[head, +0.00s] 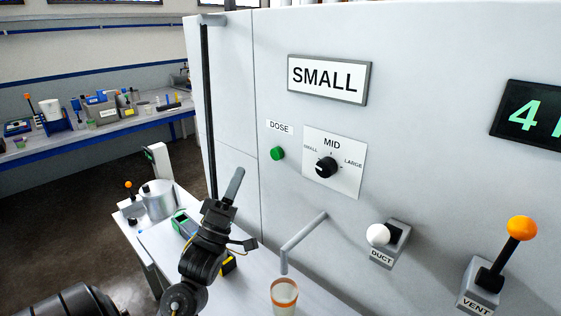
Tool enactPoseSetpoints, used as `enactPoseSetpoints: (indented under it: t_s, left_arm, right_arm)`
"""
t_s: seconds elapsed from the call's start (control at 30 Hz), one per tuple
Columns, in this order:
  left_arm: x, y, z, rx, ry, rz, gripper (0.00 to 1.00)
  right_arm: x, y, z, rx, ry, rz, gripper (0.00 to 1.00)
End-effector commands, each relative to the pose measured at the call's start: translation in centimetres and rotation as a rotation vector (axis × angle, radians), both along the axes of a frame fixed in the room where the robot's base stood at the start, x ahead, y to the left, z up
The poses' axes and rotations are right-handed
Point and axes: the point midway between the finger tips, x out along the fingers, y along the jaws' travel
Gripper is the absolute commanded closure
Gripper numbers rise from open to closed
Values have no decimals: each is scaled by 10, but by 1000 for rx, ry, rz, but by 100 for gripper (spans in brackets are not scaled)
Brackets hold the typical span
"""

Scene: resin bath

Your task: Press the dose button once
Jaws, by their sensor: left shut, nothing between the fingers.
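The dose button (278,153) is a round green button on the pale cabinet front, just under a label (280,127) reading DOSE. My left gripper (235,178) is shut and empty, its fingers pointing up. In the picture it lies to the left of and below the button, with a gap between them. To the button's right is a black dial (326,167) on a white plate marked SMALL, MID and LARGE. A framed sign (327,78) above reads SMALL. My right gripper is not in view.
A bent spout (302,240) sticks out above a cup (284,294) with an orange rim. The white-knobbed DUCT switch (378,235) and orange-knobbed VENT lever (522,228) stand out at right. A green-digit display (530,115) is at the right edge. Equipment (157,200) stands on a table at left.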

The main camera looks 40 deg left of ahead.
Motion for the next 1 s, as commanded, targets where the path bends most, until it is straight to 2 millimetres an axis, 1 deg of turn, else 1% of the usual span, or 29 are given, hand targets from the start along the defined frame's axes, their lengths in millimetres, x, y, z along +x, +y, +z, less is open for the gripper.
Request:
enactPoseSetpoints:
  t_s: [0.27, 0.43, 0.57, 0.8, 1.0]
  left_arm:
    - [-1, 1, 1, 0, 1, 4, 100]
    - [7, 0, 0, 0, 0, 3, 100]
    - [21, -2, 0, -1, -1, 1, 100]
    - [55, -5, 0, -1, -1, 0, 100]
    - [76, -7, 1, 0, 0, 0, 100]
  right_arm:
    - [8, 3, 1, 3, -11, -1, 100]
    - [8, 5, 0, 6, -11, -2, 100]
    - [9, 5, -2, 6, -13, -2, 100]
    - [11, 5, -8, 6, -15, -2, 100]
    - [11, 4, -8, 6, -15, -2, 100]
